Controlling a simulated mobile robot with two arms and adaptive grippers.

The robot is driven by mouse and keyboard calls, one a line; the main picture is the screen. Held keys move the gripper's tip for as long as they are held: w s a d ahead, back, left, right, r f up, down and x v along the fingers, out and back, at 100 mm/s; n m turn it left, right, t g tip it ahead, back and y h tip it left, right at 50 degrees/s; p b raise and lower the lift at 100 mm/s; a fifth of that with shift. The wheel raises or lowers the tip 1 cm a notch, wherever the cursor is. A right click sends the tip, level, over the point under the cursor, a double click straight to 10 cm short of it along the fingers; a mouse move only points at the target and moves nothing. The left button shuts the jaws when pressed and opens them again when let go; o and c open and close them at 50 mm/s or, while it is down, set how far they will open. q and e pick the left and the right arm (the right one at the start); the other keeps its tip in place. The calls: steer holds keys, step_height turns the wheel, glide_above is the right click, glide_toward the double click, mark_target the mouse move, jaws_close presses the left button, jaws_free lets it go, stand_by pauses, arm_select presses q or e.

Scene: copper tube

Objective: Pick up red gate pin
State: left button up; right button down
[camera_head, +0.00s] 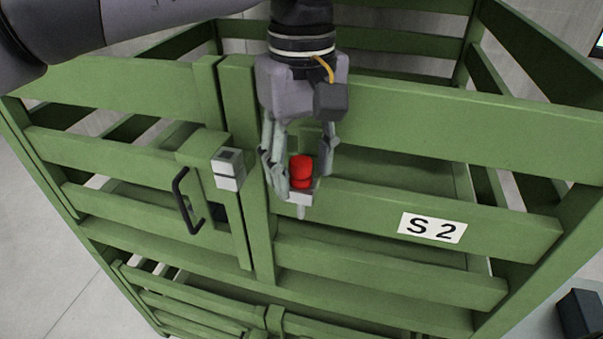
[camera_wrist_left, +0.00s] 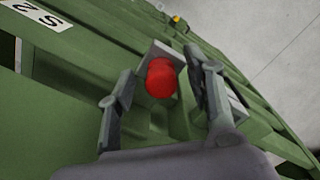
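The red gate pin (camera_head: 301,170) has a rounded red head and seems to sit in a small grey metal bracket (camera_head: 300,198) on the green gate. A pale tip shows below the bracket. My left gripper (camera_head: 300,180) reaches down from above, its fingers on either side of the red head. In the left wrist view, the red pin head (camera_wrist_left: 160,78) lies between the fingers of the left gripper (camera_wrist_left: 168,65), with a visible gap on each side. The fingers look open and not closed on it. My right gripper is not in view.
The green slatted crate (camera_head: 430,125) fills most of the head view. A grey metal latch block (camera_head: 228,170) and a black handle (camera_head: 186,203) are left of the pin. A white "S 2" label (camera_head: 432,228) is to the right. Pale floor is clear at lower left.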

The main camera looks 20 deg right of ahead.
arm_select(q)
steer(key=c, duration=0.5)
jaws_close()
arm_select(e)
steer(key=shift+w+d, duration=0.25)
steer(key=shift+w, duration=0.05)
arm_select(q)
steer(key=shift+r, duration=0.15)
